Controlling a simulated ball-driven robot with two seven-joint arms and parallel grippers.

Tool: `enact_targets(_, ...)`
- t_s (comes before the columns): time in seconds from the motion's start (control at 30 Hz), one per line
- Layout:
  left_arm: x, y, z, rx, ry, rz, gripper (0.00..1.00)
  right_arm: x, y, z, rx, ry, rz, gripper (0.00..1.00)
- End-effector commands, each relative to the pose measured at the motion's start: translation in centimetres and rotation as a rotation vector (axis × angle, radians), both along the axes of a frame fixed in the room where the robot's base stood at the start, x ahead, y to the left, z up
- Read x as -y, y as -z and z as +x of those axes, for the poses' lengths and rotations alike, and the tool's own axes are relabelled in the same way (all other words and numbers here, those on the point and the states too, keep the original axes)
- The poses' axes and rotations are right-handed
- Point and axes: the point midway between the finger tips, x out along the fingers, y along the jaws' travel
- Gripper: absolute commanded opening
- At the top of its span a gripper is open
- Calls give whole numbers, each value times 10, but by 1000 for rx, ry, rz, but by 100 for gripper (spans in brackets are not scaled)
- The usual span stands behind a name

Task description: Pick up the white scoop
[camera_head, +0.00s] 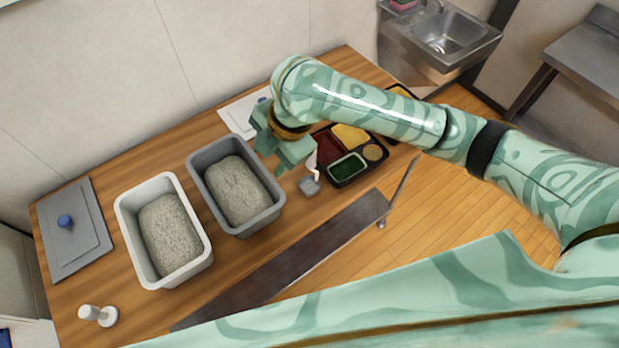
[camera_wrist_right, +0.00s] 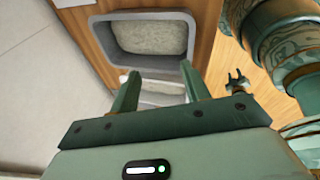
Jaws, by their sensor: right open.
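A small white piece with a curved handle (camera_head: 312,167) stands at a small grey block (camera_head: 309,186) on the table, just right of my right gripper; it looks like the white scoop, but I cannot tell for sure. Another white object, a short handle on a round disc (camera_head: 98,315), lies at the table's lower left corner. My right gripper (camera_head: 282,150) is above the table, beside the grey tub, and partly hides the area under it. In the right wrist view its fingers (camera_wrist_right: 160,92) are apart with nothing held between them.
A grey tub (camera_head: 197,165) and a white tub (camera_head: 124,218) hold a grainy filling. A black bento tray (camera_head: 343,183) with several foods sits behind the grey block. A grey lid (camera_head: 85,205) lies at left. A dark metal strip (camera_head: 290,255) runs along the front edge.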

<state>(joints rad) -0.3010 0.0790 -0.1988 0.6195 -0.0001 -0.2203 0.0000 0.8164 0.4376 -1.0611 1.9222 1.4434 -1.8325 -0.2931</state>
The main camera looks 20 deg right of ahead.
Motion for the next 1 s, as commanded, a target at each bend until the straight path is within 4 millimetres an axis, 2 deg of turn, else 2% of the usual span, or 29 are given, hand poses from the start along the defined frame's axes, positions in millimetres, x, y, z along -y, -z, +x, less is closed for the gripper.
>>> enact_targets(0.03, 0, -1, 1, 1, 0, 1, 36, 16, -13, 13, -11, -48, -80, 46)
enact_targets(0.2, -1, -2, 2, 4, 0, 1, 36, 66, -45, 32, -109, -129, -260, 46)
enact_targets(0.3, -1, -3, 3, 4, 0, 1, 36, 85, -61, 38, -149, -136, -306, 46)
enact_targets(0.4, -1, -1, 3, 4, 0, 1, 36, 94, -65, 40, -172, -137, -325, 46)
enact_targets(0.47, -1, 1, 2, 3, 1, 1, 36, 96, -59, 40, -179, -137, -327, 46)
enact_targets(0.8, 0, 26, -1, -4, 2, 1, 36, 95, 22, 39, -182, -140, -326, 46)
enact_targets(1.0, 0, 31, -3, -7, 2, 1, 36, 94, 41, 40, -178, -138, -325, 46)
